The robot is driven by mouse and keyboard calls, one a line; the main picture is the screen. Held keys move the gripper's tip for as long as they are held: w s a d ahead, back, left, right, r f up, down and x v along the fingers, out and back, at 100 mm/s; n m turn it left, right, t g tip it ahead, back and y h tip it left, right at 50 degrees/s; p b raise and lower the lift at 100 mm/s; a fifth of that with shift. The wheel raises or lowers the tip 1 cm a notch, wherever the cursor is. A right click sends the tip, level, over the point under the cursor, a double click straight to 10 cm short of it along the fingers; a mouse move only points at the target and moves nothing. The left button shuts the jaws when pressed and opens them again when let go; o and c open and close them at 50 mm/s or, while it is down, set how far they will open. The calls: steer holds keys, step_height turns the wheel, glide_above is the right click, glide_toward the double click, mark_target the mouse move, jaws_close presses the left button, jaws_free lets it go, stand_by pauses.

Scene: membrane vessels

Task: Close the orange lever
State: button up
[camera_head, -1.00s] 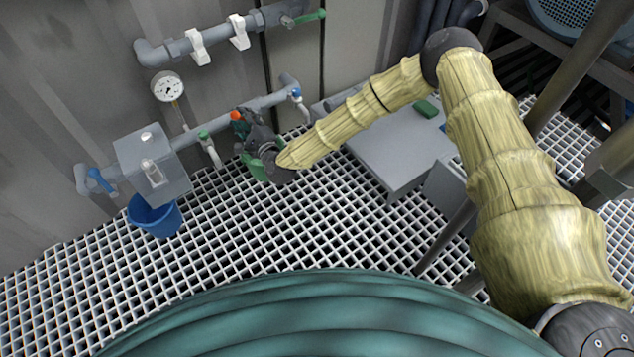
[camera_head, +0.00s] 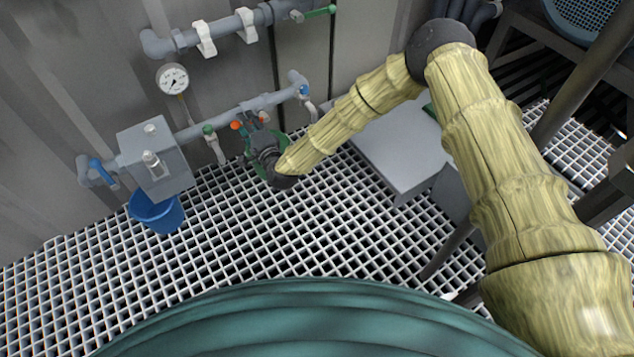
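The orange lever shows as two small orange patches, one (camera_head: 236,125) to the left of my gripper's tip and one to its right, at the lower grey pipe. The part between them is hidden by the gripper. My gripper (camera_head: 251,123), dark grey with green parts, points up and away at the end of the yellow-sleeved arm. Its tips are at the lever or just in front of it. I cannot tell whether they touch it, or whether the fingers are open or shut.
Nearby on the lower pipe (camera_head: 190,132) are a green-handled tap (camera_head: 208,130) and a blue-handled valve (camera_head: 304,90). A pressure gauge (camera_head: 173,79), a grey box (camera_head: 155,165) and a blue bucket (camera_head: 157,212) are to the left. A grey platform (camera_head: 395,150) is to the right.

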steer(key=s+d+r+n+g+h+p, duration=0.1)
steer(key=s+d+n+g+p, duration=0.2)
steer(key=s+d+p, duration=0.7)
steer(key=s+d+r+n+g+h+p, duration=0.2)
steer(key=s+d+n+g+p, duration=0.1)
steer(key=s+d+p, duration=0.6)
steer(key=shift+s+d+r+n+g+h+p, duration=0.3)
steer(key=shift+s+n+p, duration=0.75)
steer(key=shift+s, duration=1)
steer(key=shift+f+m, duration=0.1)
steer(key=shift+m, duration=0.15)
